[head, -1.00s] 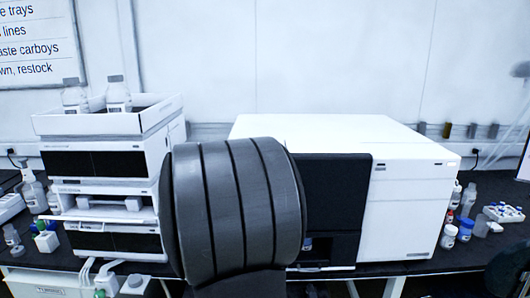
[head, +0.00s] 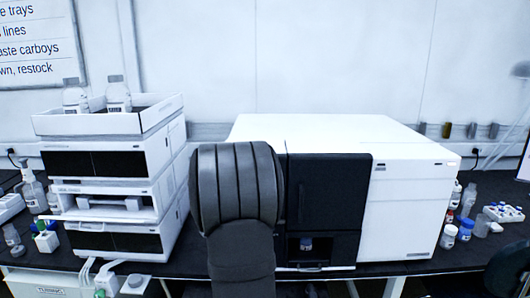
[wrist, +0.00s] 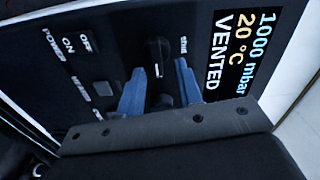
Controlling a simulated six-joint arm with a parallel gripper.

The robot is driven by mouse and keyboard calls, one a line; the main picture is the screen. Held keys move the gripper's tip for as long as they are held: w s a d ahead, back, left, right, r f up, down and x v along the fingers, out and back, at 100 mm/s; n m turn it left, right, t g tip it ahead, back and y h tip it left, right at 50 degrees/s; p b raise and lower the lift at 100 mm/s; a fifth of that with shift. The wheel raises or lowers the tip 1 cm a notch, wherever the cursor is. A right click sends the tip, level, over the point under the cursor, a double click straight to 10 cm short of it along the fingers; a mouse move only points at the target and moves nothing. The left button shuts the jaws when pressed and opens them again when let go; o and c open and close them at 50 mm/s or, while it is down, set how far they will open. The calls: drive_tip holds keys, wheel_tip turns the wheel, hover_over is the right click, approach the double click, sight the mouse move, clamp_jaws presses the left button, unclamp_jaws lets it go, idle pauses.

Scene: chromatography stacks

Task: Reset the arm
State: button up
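My gripper (wrist: 160,78) shows in the wrist view as two blue fingers standing apart. It faces a dark control panel. A black knob (wrist: 158,57) with the word "shut" beside it appears between and beyond the fingers; I cannot tell that anything touches it. A display (wrist: 240,50) reads 1000 mbar, 20 °C, VENTED. A power switch (wrist: 78,50) marked ON and OFF and a second switch (wrist: 103,88) are to the left. In the head view my dark arm hides the gripper and part of the bench.
A white module stack (head: 105,160) with bottles on top stands to the left. Small bottles (head: 466,229) stand at the right.

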drive_tip(key=shift+a+r+n, duration=0.25)
drive_tip(key=shift+a+n, duration=0.05)
drive_tip(key=shift+n, duration=2.3)
drive_tip(key=shift+a+r+n, duration=0.25)
drive_tip(key=shift+r+n, duration=0.05)
drive_tip(key=shift+n, duration=2.3)
drive_tip(key=shift+a+r+n, duration=0.25)
drive_tip(key=shift+a+n, duration=0.05)
drive_tip(key=shift+n, duration=2.3)
drive_tip(key=o, duration=0.6)
drive_tip(key=shift+s+a, duration=0.1)
drive_tip(key=shift+s, duration=0.25)
drive_tip(key=shift+c, duration=0.2)
drive_tip(key=s+f+n, duration=0.2)
drive_tip(key=s+n, duration=0.7)
drive_tip(key=s, duration=0.7)
drive_tip(key=w, duration=1.7)
drive_tip(key=shift+r, duration=0.25)
drive_tip(key=shift+w, duration=0.1)
